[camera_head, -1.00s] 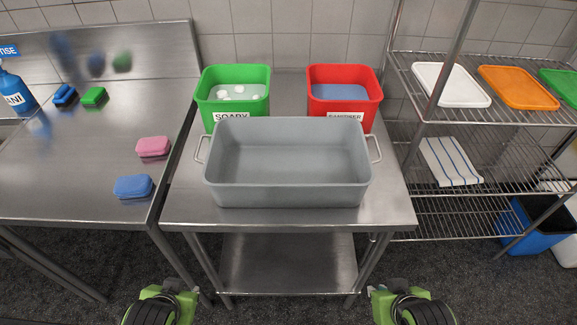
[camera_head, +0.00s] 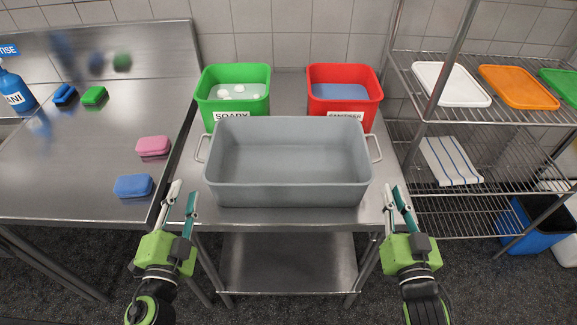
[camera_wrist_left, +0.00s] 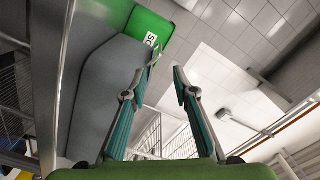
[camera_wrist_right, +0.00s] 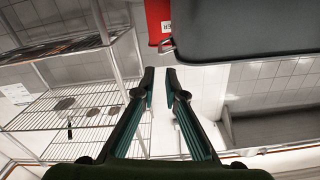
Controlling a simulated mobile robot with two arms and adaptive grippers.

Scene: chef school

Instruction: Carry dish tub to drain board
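The grey dish tub (camera_head: 288,185) stands upright and empty on a steel table (camera_head: 290,217), with a wire handle at its left (camera_head: 202,148) and right (camera_head: 375,148) ends. My left gripper (camera_head: 182,203) is open and empty, left of the tub's front corner and apart from it. My right gripper (camera_head: 398,200) is open and empty, right of the tub's front corner and apart from it. The tub fills the left of the left wrist view (camera_wrist_left: 95,75) and the upper right of the right wrist view (camera_wrist_right: 245,30). I cannot identify a drain board for certain.
A green soapy tub (camera_head: 234,98) and a red sanitizer tub (camera_head: 344,98) stand behind the dish tub. The left steel counter (camera_head: 80,170) holds several sponges, with bare space around them. A wire shelf (camera_head: 480,118) with trays stands close on the right.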

